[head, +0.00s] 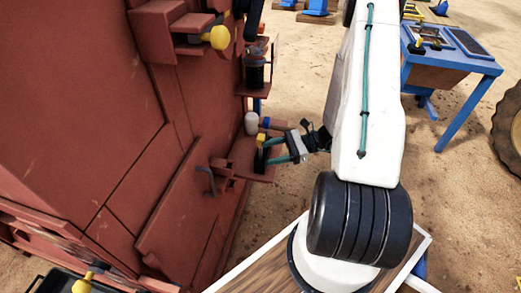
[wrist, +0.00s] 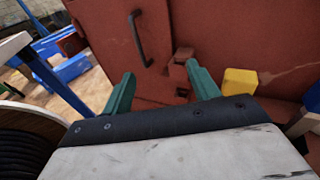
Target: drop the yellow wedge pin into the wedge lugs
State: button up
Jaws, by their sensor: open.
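My gripper (head: 266,151) is open, with its teal fingers pointing at the side of the red machine. In the wrist view nothing sits between the fingers of my gripper (wrist: 162,88). A yellow block (wrist: 240,82), which looks like the wedge pin, is just outside the right finger, apart from the gap; its lower part is hidden. In the head view a small yellow piece (head: 261,139) shows beside the upper finger, partly hidden. Small red blocks that look like the wedge lugs (wrist: 182,72) stick out of the machine ahead, between the fingers in the picture; they also show in the head view (head: 222,167).
The red machine wall (head: 110,120) fills the left. A bent dark handle (head: 207,181) is beside the lugs. A white cylinder (head: 251,123) stands on the ledge behind my gripper. A yellow knob (head: 219,37) juts out above. A blue table (head: 470,65) stands far right across open sandy ground.

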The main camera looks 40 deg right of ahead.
jog(key=w+d+f+m+t+h, duration=0.2)
jog(key=d+f+m+t, duration=0.1)
jog(key=f+m+t, duration=0.15)
jog(key=m+t+h, duration=0.1)
jog(key=t+h, duration=0.1)
send_over(261, 154)
jog(key=w, duration=0.3)
jog(key=shift+s+a, duration=0.25)
grip_shut()
